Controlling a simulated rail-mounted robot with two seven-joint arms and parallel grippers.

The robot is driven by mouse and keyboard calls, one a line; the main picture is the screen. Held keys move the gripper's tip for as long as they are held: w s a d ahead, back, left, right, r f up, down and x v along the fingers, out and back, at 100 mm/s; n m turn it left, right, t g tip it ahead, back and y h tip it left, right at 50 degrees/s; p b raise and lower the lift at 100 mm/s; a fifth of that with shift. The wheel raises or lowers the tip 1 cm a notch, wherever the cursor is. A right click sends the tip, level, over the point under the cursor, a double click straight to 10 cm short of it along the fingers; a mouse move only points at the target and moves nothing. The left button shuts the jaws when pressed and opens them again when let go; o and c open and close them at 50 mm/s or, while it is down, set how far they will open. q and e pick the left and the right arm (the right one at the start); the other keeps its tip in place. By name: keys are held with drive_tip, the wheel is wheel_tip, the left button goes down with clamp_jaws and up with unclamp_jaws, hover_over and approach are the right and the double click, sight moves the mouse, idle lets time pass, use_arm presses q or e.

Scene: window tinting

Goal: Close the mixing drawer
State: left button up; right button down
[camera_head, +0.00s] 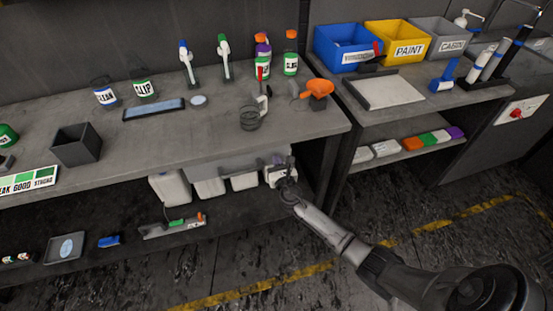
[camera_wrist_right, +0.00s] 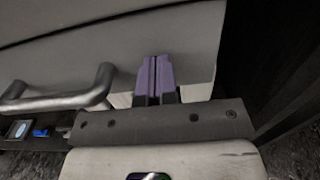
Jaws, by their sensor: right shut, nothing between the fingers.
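The mixing drawer (camera_head: 222,164) is a grey front panel under the left workbench top in the head view. In the right wrist view its pale front (camera_wrist_right: 195,45) fills the upper part, with a metal bar handle (camera_wrist_right: 62,100) at the left. How far the drawer stands out is hard to tell. My right gripper (camera_head: 279,162) is at the drawer's right end. Its purple fingers (camera_wrist_right: 158,75) are shut together and empty, in front of the drawer face and to the right of the handle. Whether they touch the face is unclear. My left gripper is out of view.
White jugs (camera_head: 170,188) stand on the shelf below the drawer. The workbench top (camera_head: 190,135) holds bottles, a dark square bin (camera_head: 77,145) and an orange funnel (camera_head: 317,88). A second bench (camera_head: 440,80) stands to the right. Floor in front is open.

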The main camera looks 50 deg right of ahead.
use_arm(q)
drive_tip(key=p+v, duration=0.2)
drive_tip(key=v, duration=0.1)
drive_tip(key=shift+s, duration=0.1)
use_arm(e)
drive_tip(key=v, duration=1.3)
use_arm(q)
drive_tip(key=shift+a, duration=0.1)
use_arm(e)
drive_tip(key=shift+f, duration=0.1)
